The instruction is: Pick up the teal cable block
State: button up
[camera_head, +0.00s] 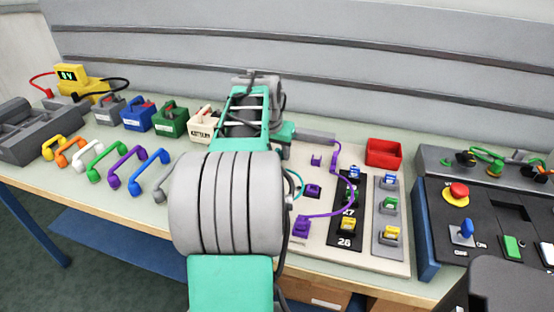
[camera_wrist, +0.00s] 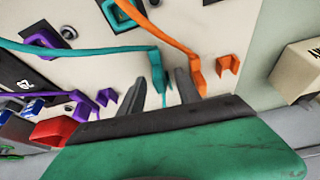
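The teal cable block (camera_wrist: 163,90) stands on the pale board in the wrist view, with its teal cable (camera_wrist: 105,50) running off to the left. My gripper (camera_wrist: 164,82) is open, with one dark finger on each side of the block. Small gaps seem to show between block and fingers, and I cannot tell if either touches. In the head view my arm hides the block and the fingertips; only a short curve of teal cable (camera_head: 298,182) shows beside the arm.
An orange cable block (camera_wrist: 198,78) stands close to my right finger, with an orange bracket (camera_wrist: 228,64) beside it. Purple plugs and a purple cable (camera_head: 352,190) lie on the board. A red bin (camera_head: 384,152) stands behind; a control panel (camera_head: 490,225) is at right.

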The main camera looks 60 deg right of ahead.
grip_shut()
dwell(0.3)
jog(key=shift+r, duration=0.1)
